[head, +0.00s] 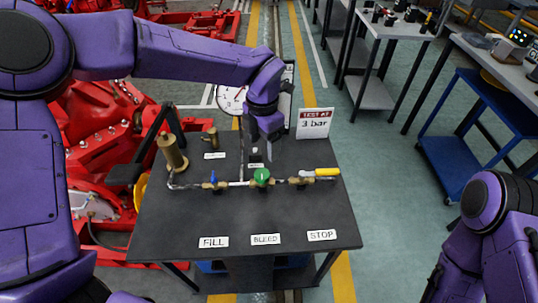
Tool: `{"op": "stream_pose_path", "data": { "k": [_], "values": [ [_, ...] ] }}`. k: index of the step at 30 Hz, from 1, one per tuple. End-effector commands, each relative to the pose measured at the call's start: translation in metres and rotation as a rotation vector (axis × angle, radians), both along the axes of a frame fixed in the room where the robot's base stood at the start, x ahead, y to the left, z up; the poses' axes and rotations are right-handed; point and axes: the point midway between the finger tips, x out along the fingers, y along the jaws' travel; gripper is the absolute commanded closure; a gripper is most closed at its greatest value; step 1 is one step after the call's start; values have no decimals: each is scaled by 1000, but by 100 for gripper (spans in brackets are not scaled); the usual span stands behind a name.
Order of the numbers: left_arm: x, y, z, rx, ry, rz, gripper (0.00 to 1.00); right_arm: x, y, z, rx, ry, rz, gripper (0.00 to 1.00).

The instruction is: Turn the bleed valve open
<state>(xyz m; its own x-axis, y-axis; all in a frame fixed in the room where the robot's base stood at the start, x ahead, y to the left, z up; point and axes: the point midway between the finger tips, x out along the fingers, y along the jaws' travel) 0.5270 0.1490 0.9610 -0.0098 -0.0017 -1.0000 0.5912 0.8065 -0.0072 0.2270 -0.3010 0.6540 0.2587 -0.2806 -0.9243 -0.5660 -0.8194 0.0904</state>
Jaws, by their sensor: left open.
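The bleed valve has a green handle (262,177). It sits mid-way along a thin pipe on the dark test bench (190,215), behind the white BLEED label (265,239). My left gripper (256,156) is open and empty, pointing down just behind and above the green handle. It appears apart from the handle, though the exact gap is hard to judge. The finger details are small and dark. My right arm shows at the lower right, but its gripper is out of view.
A blue-handled valve (213,181) is on the left near FILL, and a yellow lever (327,172) on the right near STOP. A brass cylinder (173,155), a pressure gauge (229,101) partly behind my arm, and a "TEST AT 3 bar" sign (315,122) stand around. The bench front is clear.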

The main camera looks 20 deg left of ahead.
Motion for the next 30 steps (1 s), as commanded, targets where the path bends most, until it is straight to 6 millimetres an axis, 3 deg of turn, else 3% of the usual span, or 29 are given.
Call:
{"op": "stream_pose_path", "data": {
  "k": [13, 18, 25, 26, 30],
  "values": [
    [0, 2, -88, 3, 7, 3, 28, 0, 0, 11, 0, 1, 0, 51],
    [0, 1, -103, 1, 4, 1, 28, 0, 0, 12, 0, 1, 0, 51],
    [0, 0, -104, 1, 3, -1, 28, 0, 0, 12, 0, 1, 0, 51],
    [0, 0, -104, 2, 4, -1, 34, 0, 0, 12, 0, 1, 0, 51],
    [0, 0, -104, 2, 4, -1, 80, 0, 0, 12, 0, 1, 0, 51]
  ]
}}
